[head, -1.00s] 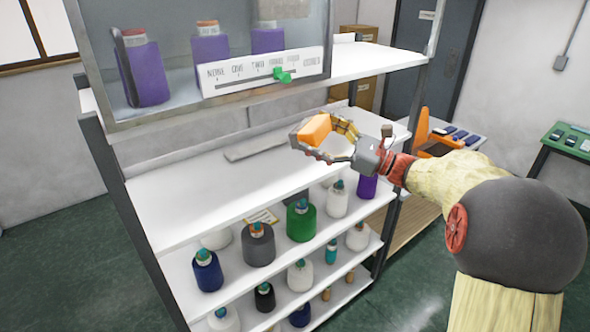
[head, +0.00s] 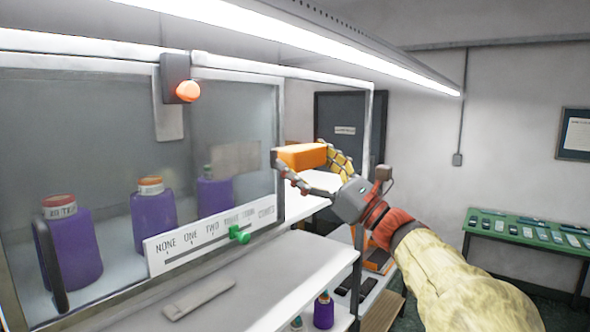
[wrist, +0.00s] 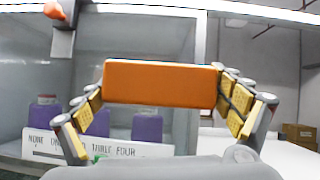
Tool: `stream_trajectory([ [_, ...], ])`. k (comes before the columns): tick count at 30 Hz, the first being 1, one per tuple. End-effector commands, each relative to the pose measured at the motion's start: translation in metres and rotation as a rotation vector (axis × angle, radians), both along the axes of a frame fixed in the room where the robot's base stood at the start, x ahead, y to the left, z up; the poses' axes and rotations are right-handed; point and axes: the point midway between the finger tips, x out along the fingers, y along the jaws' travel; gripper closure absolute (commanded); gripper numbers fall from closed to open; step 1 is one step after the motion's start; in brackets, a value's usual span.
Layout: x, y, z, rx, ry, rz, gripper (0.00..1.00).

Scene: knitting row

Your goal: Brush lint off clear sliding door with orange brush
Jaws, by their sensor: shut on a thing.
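My gripper (head: 311,166) is shut on the orange brush (head: 301,155), a plain block lying crosswise between the fingers in the wrist view (wrist: 160,84). The clear sliding door (head: 110,130) is a framed pane at the left of the head view, with a dark upright handle (head: 50,265). A dull, hazy patch (head: 236,160) shows on or behind the pane near its right side; I cannot tell if it is lint. The brush is at the right of the door's frame edge; I cannot tell whether it touches.
Purple bottles (head: 69,240) stand behind the pane. A label strip with a green slider (head: 239,234) runs along the cabinet's lower front. An orange lamp (head: 188,91) sits on the top frame. A white shelf (head: 262,282) is below; a green table (head: 530,238) stands far right.

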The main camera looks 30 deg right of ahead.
Motion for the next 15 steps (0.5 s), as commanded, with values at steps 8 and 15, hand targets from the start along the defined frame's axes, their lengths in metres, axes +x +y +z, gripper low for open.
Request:
stream_trajectory([
  [8,0.027,0.011,0.001,0.001,0.001,0.004,0.28],
  [15,0.052,0.02,0.001,0.0,0.0,0.004,0.28],
])
